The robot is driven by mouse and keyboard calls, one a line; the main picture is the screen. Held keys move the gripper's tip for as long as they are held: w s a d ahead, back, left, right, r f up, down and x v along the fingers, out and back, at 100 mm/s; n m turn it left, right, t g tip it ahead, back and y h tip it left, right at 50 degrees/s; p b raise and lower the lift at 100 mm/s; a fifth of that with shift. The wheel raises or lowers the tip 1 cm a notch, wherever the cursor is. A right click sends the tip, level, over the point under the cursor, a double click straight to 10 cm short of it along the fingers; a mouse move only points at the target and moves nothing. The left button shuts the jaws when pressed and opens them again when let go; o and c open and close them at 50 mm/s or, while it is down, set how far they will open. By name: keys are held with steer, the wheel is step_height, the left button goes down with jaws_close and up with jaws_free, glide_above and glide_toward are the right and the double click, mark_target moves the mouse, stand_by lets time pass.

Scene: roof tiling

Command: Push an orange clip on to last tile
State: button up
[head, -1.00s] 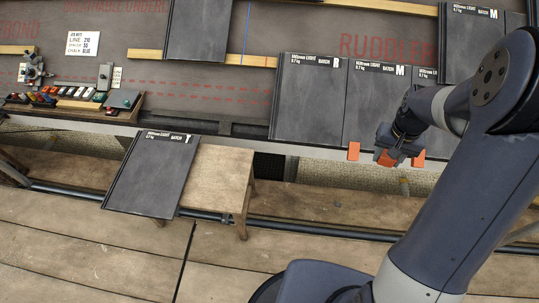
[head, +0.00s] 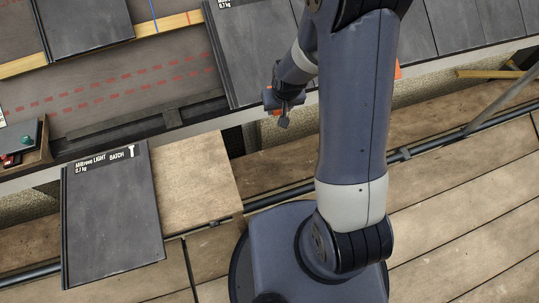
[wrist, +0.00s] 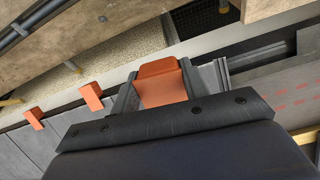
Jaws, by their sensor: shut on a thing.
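My gripper (wrist: 158,88) is shut on an orange clip (wrist: 164,87), which sits between its dark fingers in the wrist view. In the head view my gripper (head: 281,108) is at the lower edge of the leftmost tile (head: 245,55) of the eave row, and the held clip is mostly hidden. Whether it touches that tile I cannot tell. Two more orange clips (wrist: 91,96) (wrist: 34,117) sit along the row's lower edge, left of my gripper in the wrist view. One orange clip (head: 397,70) shows partly behind my arm in the head view.
A loose tile (head: 112,215) lies on a wooden bench (head: 195,180) at the left. Another tile (head: 85,22) lies higher on the roof. A wooden tray (head: 30,150) is at the left edge. A metal pole (head: 440,138) runs alongside the plank walkway (head: 450,210).

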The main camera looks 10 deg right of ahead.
steer(key=s+a+f+n+t+b, duration=0.1)
steer(key=s+a+f+b, duration=0.1)
steer(key=f+b, duration=0.6)
steer(key=s+a+f+t+b, duration=0.1)
steer(key=f+t+b, duration=0.1)
steer(key=f+b, duration=0.6)
steer(key=w+a+f+p, duration=0.2)
steer(key=w+f+p, duration=0.1)
steer(key=w, duration=0.6)
steer(key=shift+w+a+y+p, duration=0.2)
steer(key=shift+y+p, duration=0.1)
steer(key=shift+p, duration=0.15)
steer(key=shift+w+r+p, duration=0.3)
steer(key=shift+r+p, duration=0.05)
steer(key=shift+p, duration=0.05)
stand_by(0.8)
steer(key=shift+w+r+p, duration=0.15)
steer(key=shift+w+p, duration=0.1)
steer(key=shift+p, duration=0.05)
steer(key=shift+w+a+r+p, duration=0.2)
steer(key=shift+w+r+p, duration=0.2)
steer(key=shift+w+p, duration=0.4)
steer(key=shift+w+a+r+p, duration=0.15)
steer(key=shift+w+r+p, duration=0.35)
steer(key=shift+p, duration=0.45)
stand_by(1.8)
